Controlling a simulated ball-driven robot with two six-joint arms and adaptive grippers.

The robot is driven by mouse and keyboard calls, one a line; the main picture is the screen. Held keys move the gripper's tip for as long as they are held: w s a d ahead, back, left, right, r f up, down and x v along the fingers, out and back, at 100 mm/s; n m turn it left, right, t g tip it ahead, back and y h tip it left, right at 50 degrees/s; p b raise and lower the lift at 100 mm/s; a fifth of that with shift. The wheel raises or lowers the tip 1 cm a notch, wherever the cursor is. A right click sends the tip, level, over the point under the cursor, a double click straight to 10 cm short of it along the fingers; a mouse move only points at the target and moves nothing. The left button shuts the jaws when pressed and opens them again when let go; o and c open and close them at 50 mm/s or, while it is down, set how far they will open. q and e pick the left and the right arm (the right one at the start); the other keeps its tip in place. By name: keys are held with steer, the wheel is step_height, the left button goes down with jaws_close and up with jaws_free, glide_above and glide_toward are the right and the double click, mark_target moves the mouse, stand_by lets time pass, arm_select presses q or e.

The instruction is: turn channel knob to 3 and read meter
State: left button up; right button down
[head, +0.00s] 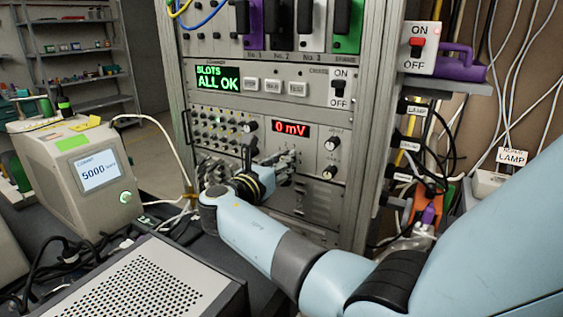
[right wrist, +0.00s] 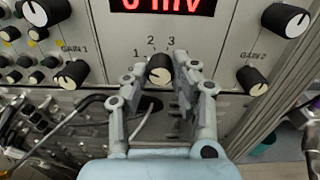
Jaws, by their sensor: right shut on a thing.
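The channel knob (right wrist: 160,68), black with a pale cap, sits on the grey panel below the printed numbers 1, 2 and 3 in the right wrist view. My right gripper (right wrist: 161,76) is shut on it, with one finger on each side. In the head view the right gripper (head: 284,160) reaches the panel just below the meter and hides the knob. The pointer's exact direction is too small to tell. The red-lit meter (head: 290,129) reads 0 mV; its lower part also shows in the right wrist view (right wrist: 160,4). My left gripper is not in view.
The GAIN 1 knob (right wrist: 72,74) and GAIN 2 knob (right wrist: 252,80) flank the channel knob. Cables hang around the lower panel. A green display (head: 217,78) above reads SLOTS ALL OK. A beige box (head: 75,175) with a 5000 screen stands at left.

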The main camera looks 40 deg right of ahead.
steer(key=shift+f+m+b, duration=0.2)
steer(key=shift+m+b, duration=6.7)
steer(key=shift+m, duration=2)
steer(key=c, duration=1.1)
jaws_free()
steer(key=shift+r, duration=0.1)
steer(key=shift+o, duration=0.2)
